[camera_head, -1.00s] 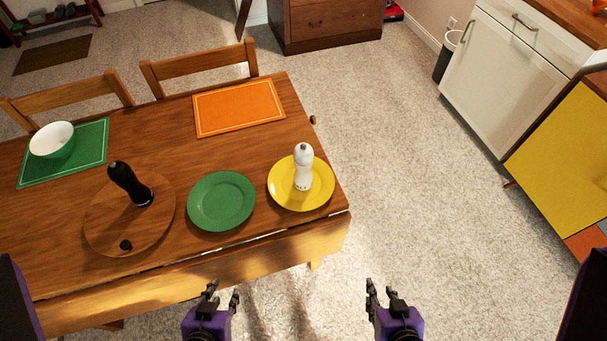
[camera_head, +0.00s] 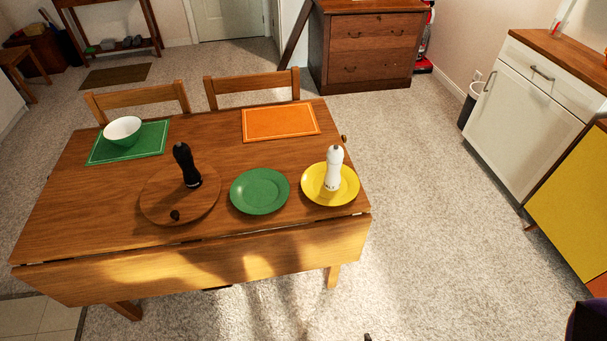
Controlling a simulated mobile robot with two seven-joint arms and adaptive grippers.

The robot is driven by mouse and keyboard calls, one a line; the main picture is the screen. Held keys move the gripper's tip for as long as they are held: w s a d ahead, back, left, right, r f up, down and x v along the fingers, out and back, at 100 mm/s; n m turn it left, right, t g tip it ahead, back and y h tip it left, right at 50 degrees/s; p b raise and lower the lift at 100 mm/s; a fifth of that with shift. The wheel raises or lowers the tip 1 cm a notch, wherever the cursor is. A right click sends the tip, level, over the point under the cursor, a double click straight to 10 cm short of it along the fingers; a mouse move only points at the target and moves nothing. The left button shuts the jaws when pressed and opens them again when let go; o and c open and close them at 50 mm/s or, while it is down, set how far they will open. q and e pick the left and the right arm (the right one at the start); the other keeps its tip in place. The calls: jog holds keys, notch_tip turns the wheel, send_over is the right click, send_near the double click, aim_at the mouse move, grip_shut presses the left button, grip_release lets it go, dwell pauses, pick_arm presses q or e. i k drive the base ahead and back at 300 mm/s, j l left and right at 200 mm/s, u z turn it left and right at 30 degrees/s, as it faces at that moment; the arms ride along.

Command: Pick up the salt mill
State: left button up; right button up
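The white salt mill (camera_head: 333,169) stands upright on a yellow plate (camera_head: 313,188) at the right end of the wooden table. Only a dark fingertip of my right gripper (camera_head: 368,337) shows at the bottom edge, well apart from the mill and nearer to me. Whether that gripper is open or shut is hidden. My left gripper is out of view.
A black mill (camera_head: 187,166) stands on a round wooden board (camera_head: 155,203) with a small dark knob. A green plate (camera_head: 260,191) lies between board and yellow plate. Chairs stand behind the table (camera_head: 110,243). The carpet to its right is clear.

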aim_at(332, 180)
jog(key=u, duration=0.5)
jog(key=l+u, duration=0.15)
jog(key=u, duration=0.35)
jog(key=l+u, duration=0.1)
jog(key=u, duration=0.4)
jog(key=k+l, duration=0.1)
jog(key=l, duration=1)
jog(key=k+l, duration=0.15)
jog(key=l, duration=0.4)
jog(key=k+l, duration=0.1)
jog(key=l, duration=0.4)
